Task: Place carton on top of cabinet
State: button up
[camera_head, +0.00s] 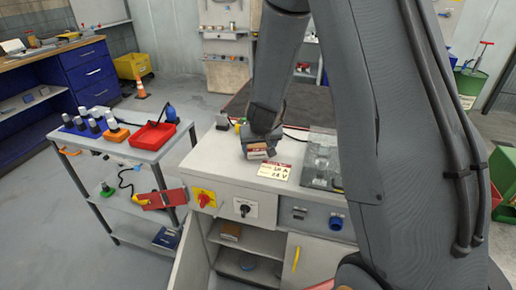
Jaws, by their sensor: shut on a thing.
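The cabinet (200,165) has a light grey top. Its front door stands open at the lower left and shows shelves inside. My gripper (260,141) points down over the cabinet top and is shut on a small brown and orange carton (258,153). The carton is at or just above the top, behind a label card. I cannot tell whether it touches the surface. My gripper hides the upper part of the carton.
A label card (274,171) and a clear-covered box (321,160) are near the carton. A grey cart (135,152) with a red tray (153,135) stands left. Bare cabinet top lies left of the carton.

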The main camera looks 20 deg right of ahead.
jog(key=o, duration=1.3)
jog(key=shift+f, duration=0.1)
jog(key=shift+r, duration=0.25)
jog(key=p+v, duration=0.5)
jog(key=v, duration=0.6)
jog(key=s+r+g, duration=0.1)
jog(key=s, duration=0.6)
jog(key=s+a+r+n+g+y, duration=0.1)
jog(key=s+r, duration=0.1)
jog(key=s, duration=0.5)
jog(key=s+a+r+g, duration=0.1)
jog(key=s+g, duration=0.1)
jog(key=s, duration=0.5)
jog(key=shift+r+n, duration=0.3)
jog(key=shift+w, duration=0.1)
